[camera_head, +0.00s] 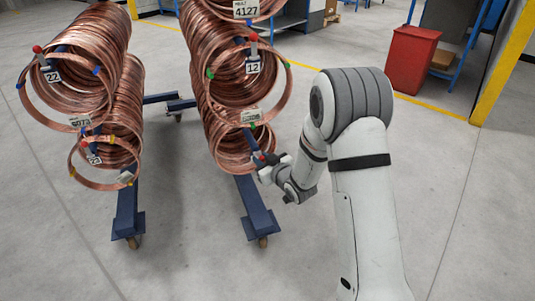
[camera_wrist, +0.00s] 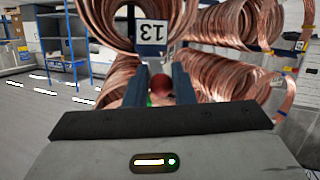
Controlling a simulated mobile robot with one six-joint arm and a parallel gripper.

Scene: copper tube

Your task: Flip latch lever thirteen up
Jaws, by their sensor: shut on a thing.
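Latch lever thirteen has a red ball knob (camera_wrist: 160,83), which sits between the two dark fingers of my gripper (camera_wrist: 158,88) in the wrist view. The gripper is shut on this lever. The label 13 (camera_wrist: 152,32) hangs just beyond the fingertips and appears upside down there. In the head view my gripper (camera_head: 268,168) is at the lower coil (camera_head: 232,140) of the middle rack, with a bit of red at its tip. The lever's shaft is mostly hidden by the fingers, so its tilt cannot be told.
Above is the lever labelled 12 (camera_head: 253,68). Left stands another coil stack with a lever labelled 22 (camera_head: 52,77). Blue rack feet (camera_head: 258,215) on casters reach across the floor below my gripper. A red bin (camera_head: 412,60) is at the back right; floor between is clear.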

